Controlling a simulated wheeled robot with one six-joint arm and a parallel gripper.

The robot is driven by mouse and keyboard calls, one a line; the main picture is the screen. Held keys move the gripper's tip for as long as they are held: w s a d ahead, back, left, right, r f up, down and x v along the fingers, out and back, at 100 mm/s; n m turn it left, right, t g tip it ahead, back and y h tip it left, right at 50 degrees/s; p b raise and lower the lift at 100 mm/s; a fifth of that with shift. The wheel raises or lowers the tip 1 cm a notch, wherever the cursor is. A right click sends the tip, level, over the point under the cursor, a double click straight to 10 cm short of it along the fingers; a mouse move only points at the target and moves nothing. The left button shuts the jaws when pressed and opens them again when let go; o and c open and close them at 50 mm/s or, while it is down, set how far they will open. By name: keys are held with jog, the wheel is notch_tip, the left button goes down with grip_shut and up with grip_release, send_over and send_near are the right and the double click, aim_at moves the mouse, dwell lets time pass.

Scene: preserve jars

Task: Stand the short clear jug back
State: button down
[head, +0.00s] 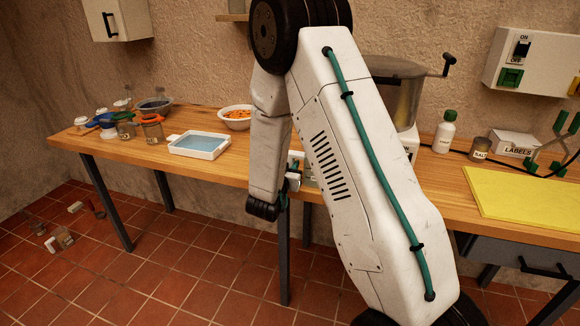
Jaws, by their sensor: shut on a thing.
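My gripper (294,171) is at the front edge of the wooden bench, partly covered by my own arm. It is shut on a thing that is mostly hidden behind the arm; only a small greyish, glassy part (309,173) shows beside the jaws. I cannot tell for sure that this is the short clear jug, or whether it touches the bench. No other short clear jug can be made out with certainty.
The bench (235,172) holds a white tray of blue liquid (198,145), a bowl of orange pieces (237,117), jars (152,128), a white bottle (445,132) and a yellow board (525,190). Several small things, including a jar (64,238), lie on the tiled floor at left.

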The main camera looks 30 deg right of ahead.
jog(key=c, duration=1.3)
grip_release()
jog(key=shift+f, duration=0.1)
jog(key=shift+o, duration=0.2)
